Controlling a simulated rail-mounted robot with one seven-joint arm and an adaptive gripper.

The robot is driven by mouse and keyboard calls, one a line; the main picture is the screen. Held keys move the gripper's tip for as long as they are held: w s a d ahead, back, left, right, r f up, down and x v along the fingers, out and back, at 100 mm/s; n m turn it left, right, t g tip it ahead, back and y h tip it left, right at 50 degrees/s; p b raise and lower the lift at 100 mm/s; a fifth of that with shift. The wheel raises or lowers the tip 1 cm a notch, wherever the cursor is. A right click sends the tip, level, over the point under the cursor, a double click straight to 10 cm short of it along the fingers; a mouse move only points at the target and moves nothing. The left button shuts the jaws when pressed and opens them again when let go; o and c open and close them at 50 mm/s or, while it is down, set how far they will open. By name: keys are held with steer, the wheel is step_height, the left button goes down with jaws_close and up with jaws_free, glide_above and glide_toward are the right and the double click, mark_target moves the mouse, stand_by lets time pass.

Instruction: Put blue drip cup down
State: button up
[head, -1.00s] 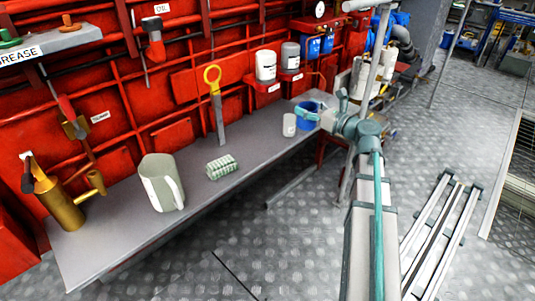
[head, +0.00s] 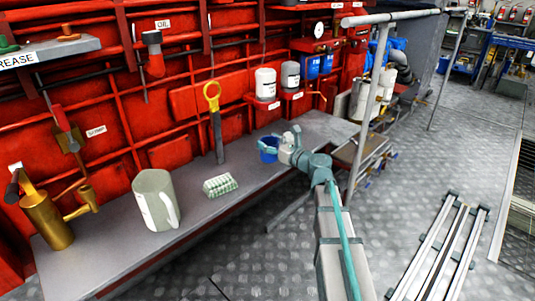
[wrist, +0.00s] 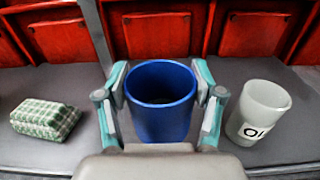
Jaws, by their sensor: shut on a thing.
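The blue drip cup (wrist: 160,108) is upright between the two fingers of my gripper (wrist: 161,82) in the wrist view. My gripper is shut on it from both sides. In the head view the blue drip cup (head: 268,150) is at the right part of the grey bench (head: 190,225), at the tip of my arm. I cannot tell whether its base touches the bench. A pale cup with dark lettering (wrist: 262,112) stands close to the right of my gripper in the wrist view. In the head view my gripper largely hides that spot.
A green-checked folded cloth (head: 220,185) lies left of the blue cup; bare bench separates them. A pale jug (head: 155,200) and a brass oil can (head: 48,215) stand further left. A yellow-ringed tool (head: 214,120) stands upright against the red wall (head: 190,155) behind.

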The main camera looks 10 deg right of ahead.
steer(key=shift+w+a+f, duration=0.15)
steer(key=shift+a+f, duration=0.1)
steer(key=shift+f, duration=0.2)
steer(key=shift+f+b, duration=0.65)
steer(key=shift+f, duration=0.85)
steer(key=o, duration=1.3)
steer(key=shift+f, duration=0.15)
steer(key=shift+r, duration=0.2)
steer(key=p+v, duration=0.2)
steer(key=v, duration=1)
